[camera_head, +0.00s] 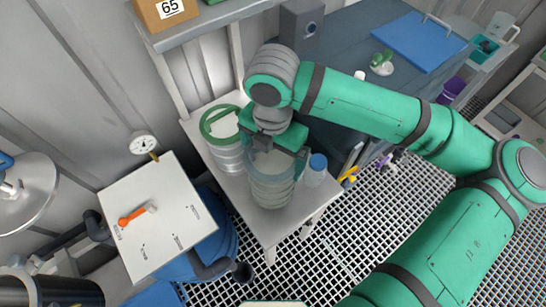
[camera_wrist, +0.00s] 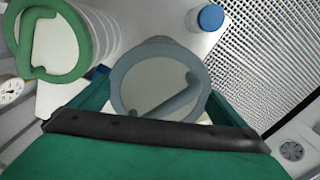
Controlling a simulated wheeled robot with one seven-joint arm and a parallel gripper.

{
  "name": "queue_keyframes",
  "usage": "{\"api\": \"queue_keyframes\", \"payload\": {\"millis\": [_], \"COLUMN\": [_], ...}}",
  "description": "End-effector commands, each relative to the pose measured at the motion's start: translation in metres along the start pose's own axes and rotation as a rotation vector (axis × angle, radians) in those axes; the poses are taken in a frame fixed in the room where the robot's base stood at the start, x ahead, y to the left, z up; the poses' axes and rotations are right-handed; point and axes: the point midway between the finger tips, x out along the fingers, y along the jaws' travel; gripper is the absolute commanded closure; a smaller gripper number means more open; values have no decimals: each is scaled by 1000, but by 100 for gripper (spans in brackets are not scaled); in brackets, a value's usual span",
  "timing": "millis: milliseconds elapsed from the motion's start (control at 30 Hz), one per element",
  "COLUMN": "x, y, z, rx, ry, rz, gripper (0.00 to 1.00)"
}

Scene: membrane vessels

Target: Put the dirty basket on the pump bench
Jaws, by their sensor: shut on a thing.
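A clear ribbed basket with a grey-blue rim and handle (camera_head: 270,185) is in my gripper (camera_head: 277,150), near the front of a narrow light bench (camera_head: 233,190). In the wrist view its round grey rim (camera_wrist: 157,62) lies between the two fingers. The gripper is shut on it; whether its base touches the bench I cannot tell. A similar basket with a green rim and handle (camera_head: 218,123) stands behind and left, also in the wrist view (camera_wrist: 50,42). No label shows which basket is dirty or which bench is the pump bench.
A blue-capped bottle (camera_head: 317,168) stands close on the right of the held basket. A white panel with an orange lever (camera_head: 165,225) and a gauge (camera_head: 142,143) is at left. A shelf with a box (camera_head: 165,12) hangs above. Grating floor (camera_head: 370,225) lies at right.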

Motion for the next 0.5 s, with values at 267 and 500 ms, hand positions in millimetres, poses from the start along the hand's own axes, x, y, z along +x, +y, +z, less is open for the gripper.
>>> {"api": "queue_keyframes", "payload": {"millis": [267,500], "x": [30,39], "y": [-3,-4], "z": [5,6], "rx": [4,7], "ry": [0,-1], "rz": [-1,1], "gripper": [65,65]}}
